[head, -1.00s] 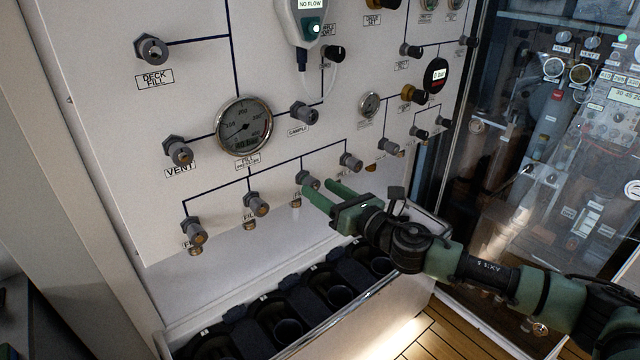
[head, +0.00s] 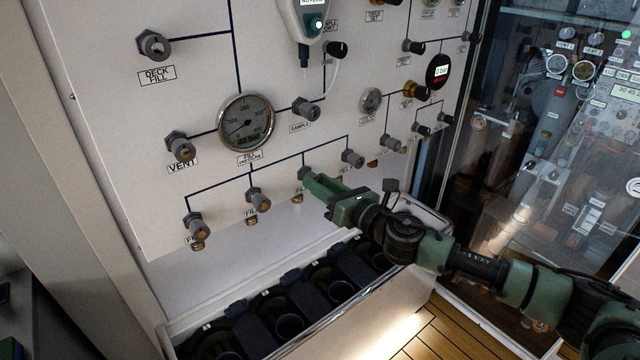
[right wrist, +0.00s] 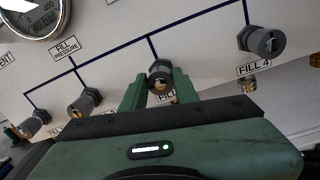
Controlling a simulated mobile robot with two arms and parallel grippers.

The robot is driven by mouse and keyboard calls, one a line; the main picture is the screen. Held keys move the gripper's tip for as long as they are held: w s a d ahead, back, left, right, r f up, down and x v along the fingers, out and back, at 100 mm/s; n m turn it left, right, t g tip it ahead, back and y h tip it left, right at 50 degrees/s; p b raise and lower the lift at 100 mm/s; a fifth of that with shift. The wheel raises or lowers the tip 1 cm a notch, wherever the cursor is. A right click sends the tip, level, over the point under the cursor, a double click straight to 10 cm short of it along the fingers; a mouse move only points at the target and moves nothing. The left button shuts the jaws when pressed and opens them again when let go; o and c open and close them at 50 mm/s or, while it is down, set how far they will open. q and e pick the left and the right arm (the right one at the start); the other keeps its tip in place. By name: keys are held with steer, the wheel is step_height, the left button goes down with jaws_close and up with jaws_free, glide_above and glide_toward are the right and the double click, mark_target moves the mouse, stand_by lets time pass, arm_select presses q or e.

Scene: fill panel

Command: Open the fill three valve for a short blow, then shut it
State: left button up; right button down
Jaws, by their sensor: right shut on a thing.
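The fill three valve is a grey knob (head: 303,172), third from the left in the panel's bottom row. In the right wrist view the knob (right wrist: 160,78) sits between the two green fingers of my right gripper (right wrist: 158,90). In the head view my right gripper (head: 310,184) is shut on this knob and hides most of it. The knob's own label is hidden behind the gripper. My left gripper is not in view.
The fill four knob (right wrist: 265,41) is just right of the gripper; the fill two knob (head: 258,199) is to its left. A round fill pressure gauge (head: 246,122) is above. A rack with dark round holders (head: 340,290) lies below the panel.

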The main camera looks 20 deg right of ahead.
steer(key=m+p, duration=0.1)
steer(key=m, duration=0.8)
steer(key=m+p, duration=0.2)
steer(key=m, duration=0.7)
steer(key=shift+d+f+m+t+h, duration=0.1)
steer(key=shift+f+m+t+h, duration=0.1)
steer(key=shift+m+t+h, duration=0.15)
steer(key=shift+m, duration=0.25)
steer(key=c, duration=1.1)
jaws_free()
